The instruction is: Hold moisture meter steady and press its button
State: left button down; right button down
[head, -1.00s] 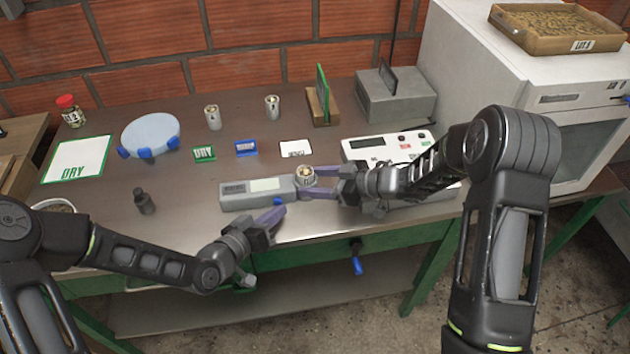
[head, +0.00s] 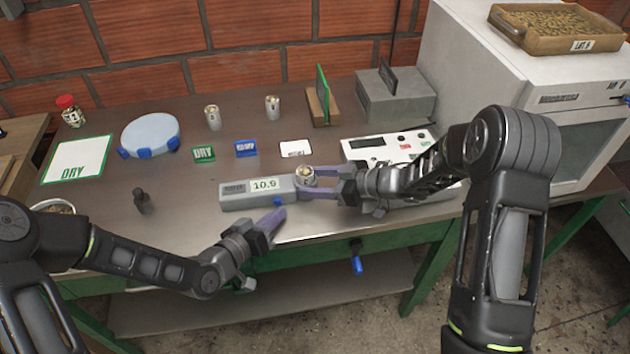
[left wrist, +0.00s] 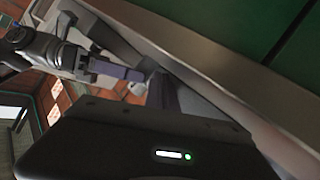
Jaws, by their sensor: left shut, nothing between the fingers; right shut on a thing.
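The moisture meter (head: 234,193) is a long grey box lying on the bench near its front edge. Its display (head: 265,185) reads 10.9. A blue button (head: 278,201) sits on its front right part. My right gripper (head: 311,184) is shut at the meter's right end, around a round metal cup (head: 305,174) of grain there. My left gripper (head: 277,218) is shut and empty, with its purple fingertips just in front of and below the blue button; I cannot tell if they touch it. The left wrist view shows the left fingers (left wrist: 168,95) close to the bench edge.
A white panel with a dark screen (head: 375,145) lies behind the right arm. A small dark bottle (head: 142,201) stands at left.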

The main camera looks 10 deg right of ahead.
aim_at(279, 241)
pick_arm(q)
jog(key=shift+s, duration=0.25)
jog(key=shift+s, duration=0.1)
jog(key=shift+s, duration=2.9)
pick_arm(e)
jog(key=shift+c, duration=2.2)
grip_release()
jog(key=v, duration=1.2)
